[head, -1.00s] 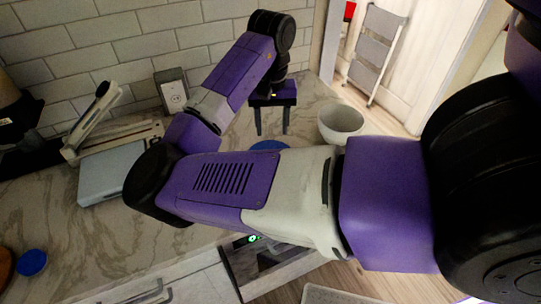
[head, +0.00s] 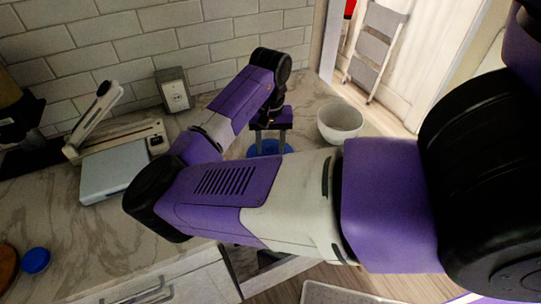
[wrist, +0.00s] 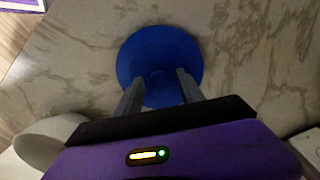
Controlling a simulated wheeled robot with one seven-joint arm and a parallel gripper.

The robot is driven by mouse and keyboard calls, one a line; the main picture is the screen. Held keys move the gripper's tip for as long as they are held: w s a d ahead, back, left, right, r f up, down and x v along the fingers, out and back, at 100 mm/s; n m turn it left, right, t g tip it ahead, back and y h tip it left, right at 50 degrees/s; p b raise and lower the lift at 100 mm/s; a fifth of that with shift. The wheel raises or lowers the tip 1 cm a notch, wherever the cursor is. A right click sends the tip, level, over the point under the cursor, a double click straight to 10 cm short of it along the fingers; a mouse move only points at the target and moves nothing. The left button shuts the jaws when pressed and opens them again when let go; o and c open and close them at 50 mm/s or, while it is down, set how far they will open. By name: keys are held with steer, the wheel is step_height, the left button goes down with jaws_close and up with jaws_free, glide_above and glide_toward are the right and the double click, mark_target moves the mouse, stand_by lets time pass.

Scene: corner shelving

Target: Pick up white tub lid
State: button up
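No white lid shows. A round blue disc, lid-like with a small raised centre, lies on the marble counter; it shows whole apart from its near edge in the wrist view (wrist: 160,48) and partly, behind my arm, in the head view (head: 269,147). My gripper (head: 271,151) points down over it. In the wrist view my gripper (wrist: 160,77) is open, its two fingers apart, with their tips over the near part of the disc and nothing held between them. I cannot tell whether the tips touch it.
A white bowl (head: 340,123) stands close to the right of my gripper. A grey scale-like device (head: 115,168) and a small grey box (head: 173,92) stand left, by the tiled wall. A smaller blue round thing (head: 36,261) lies at the far left. The counter's front edge runs below my arm.

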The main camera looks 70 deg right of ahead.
jaws_close()
steer(key=shift+r, duration=0.15)
